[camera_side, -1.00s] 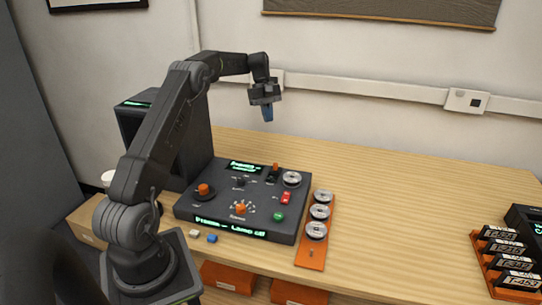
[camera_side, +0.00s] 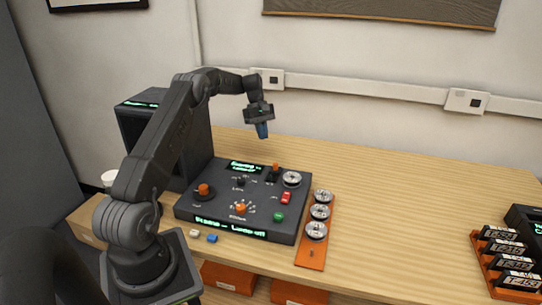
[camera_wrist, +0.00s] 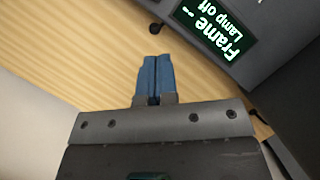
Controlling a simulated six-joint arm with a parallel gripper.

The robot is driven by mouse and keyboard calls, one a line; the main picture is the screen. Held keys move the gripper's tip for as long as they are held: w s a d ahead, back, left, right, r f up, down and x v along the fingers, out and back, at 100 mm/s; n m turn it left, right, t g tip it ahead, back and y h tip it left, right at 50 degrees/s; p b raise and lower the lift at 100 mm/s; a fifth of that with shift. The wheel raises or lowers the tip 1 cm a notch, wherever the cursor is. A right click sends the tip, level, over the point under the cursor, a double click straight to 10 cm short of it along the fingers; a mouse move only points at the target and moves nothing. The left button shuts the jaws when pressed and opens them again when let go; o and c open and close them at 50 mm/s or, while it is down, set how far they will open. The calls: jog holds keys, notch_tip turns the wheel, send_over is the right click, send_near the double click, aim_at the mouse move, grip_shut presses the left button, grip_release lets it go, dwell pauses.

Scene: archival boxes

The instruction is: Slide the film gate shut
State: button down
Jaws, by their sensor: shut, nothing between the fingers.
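The dark control console (camera_side: 222,200) lies on the wooden bench. An orange-tipped slide lever (camera_side: 275,168) stands in a dark slot near its back right, beside a silver reel (camera_side: 291,179). It looks like the film gate's handle, but the picture is too small to be sure or to tell the gate's position. My gripper (camera_side: 262,131), with blue fingers, is in the air above and behind that lever, touching nothing. In the wrist view its blue fingers (camera_wrist: 155,75) are together and empty, pointing at bare wood.
An orange strip with several silver reels (camera_side: 319,211) lies right of the console. A dark box (camera_side: 140,130) stands behind left. An orange rack of labelled cartridges (camera_side: 490,268) is far right. A lit screen (camera_wrist: 222,22) reads "Frame -- Lamp off". The middle bench is clear.

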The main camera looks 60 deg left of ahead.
aim_at(270, 177)
jog(key=d+f, duration=0.5)
jog(key=shift+d+f, duration=0.1)
jog(key=shift+f, duration=0.2)
jog(key=shift+d, duration=0.55)
jog(key=shift+s+d, duration=1.65)
